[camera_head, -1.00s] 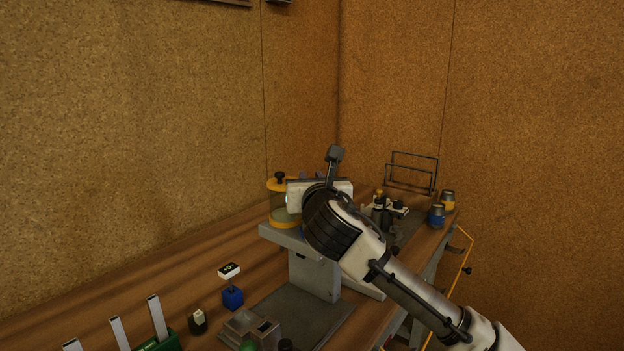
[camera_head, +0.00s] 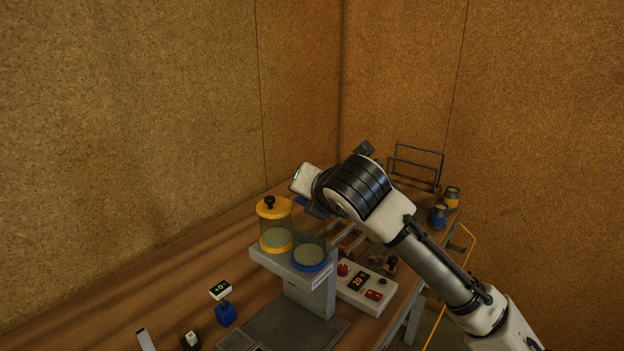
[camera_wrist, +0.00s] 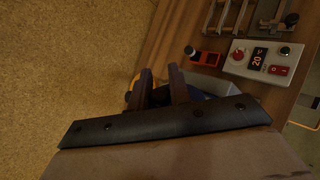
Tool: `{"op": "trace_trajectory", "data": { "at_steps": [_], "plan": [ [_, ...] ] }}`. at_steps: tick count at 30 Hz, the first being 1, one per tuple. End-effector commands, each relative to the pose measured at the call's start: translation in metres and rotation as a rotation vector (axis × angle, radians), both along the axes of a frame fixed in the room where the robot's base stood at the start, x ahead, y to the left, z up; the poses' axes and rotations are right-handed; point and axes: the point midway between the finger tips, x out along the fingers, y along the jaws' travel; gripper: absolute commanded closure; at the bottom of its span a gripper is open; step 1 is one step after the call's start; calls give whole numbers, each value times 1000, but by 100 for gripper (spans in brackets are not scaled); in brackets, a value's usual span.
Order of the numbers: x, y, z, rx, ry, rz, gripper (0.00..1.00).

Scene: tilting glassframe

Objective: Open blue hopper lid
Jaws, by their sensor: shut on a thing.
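The blue hopper (camera_head: 309,262) shows in the head view as a blue ring around grey-green contents on the grey stand. I see no lid on it. My gripper (camera_head: 314,208) is above and behind it, with a small blue part (camera_head: 300,201), seemingly the blue lid, at its fingers. In the wrist view my gripper (camera_wrist: 162,88) is shut on a dark blue thing (camera_wrist: 160,97) between its two fingers. Most of the lid is hidden by the gripper. The yellow hopper's lid (camera_head: 274,208), with a black knob, sits on its clear cylinder to the left.
A white control box (camera_head: 366,288) with a red knob and display stands right of the stand. A wire rack (camera_head: 416,166) and two jars (camera_head: 440,214) are at the far end. A blue block (camera_head: 226,314) lies front left. Walls close the back and right.

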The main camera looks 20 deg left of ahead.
Motion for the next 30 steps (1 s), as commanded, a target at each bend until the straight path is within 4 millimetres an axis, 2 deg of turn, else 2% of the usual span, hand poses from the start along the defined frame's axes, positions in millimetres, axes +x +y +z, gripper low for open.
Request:
{"op": "trace_trajectory", "data": {
  "at_steps": [1, 15, 30],
  "plan": [
    [4, -2, 5, 22, 41, -5, 100],
    [20, -8, 1, 170, 401, -3, 100],
    [27, -11, -1, 232, 553, -4, 100]
  ]
}}
